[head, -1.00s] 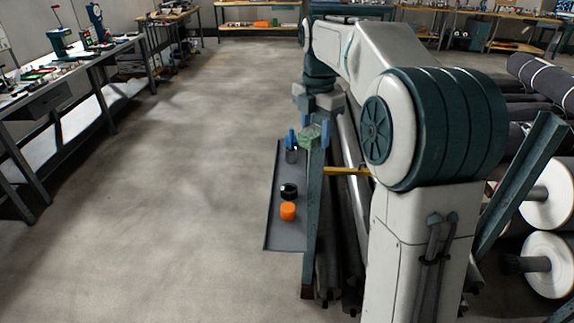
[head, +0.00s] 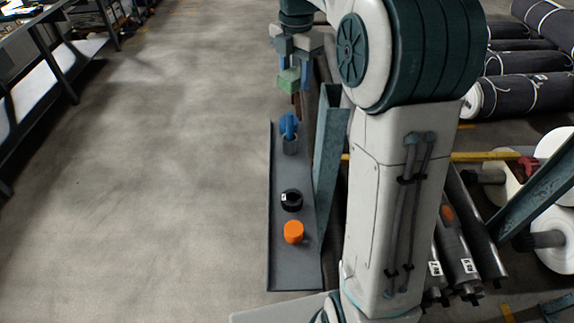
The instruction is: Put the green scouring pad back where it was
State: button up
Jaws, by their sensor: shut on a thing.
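The green scouring pad (head: 288,82) is a small pale green block in the head view. My gripper (head: 290,70) points down and is shut on the pad, near the far end of the narrow grey shelf (head: 280,268). The pad appears just beyond the shelf's far end in the picture; I cannot tell its height. Part of the pad's far side is hidden.
On the shelf, a blue item (head: 289,122) stands in a dark cup (head: 290,146), with a black roll (head: 291,200) and an orange one (head: 293,232) nearer me. A teal upright (head: 330,150) borders the shelf's right side. Open floor (head: 170,190) lies left.

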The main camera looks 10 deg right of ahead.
aim_at(292, 172)
notch_tip(292, 172, down, 2)
jog(key=shift+f+b, duration=0.1)
jog(key=shift+b, duration=0.45)
jog(key=shift+w+a+f, duration=0.1)
jog(key=shift+w+f, duration=0.1)
jog(key=shift+f, duration=0.5)
notch_tip(292, 172, down, 27)
jog(key=shift+f, duration=0.2)
jog(key=shift+f, duration=0.2)
jog(key=o, duration=1)
jog(key=shift+c, duration=0.2)
jog(key=shift+r, duration=0.15)
notch_tip(292, 172, up, 12)
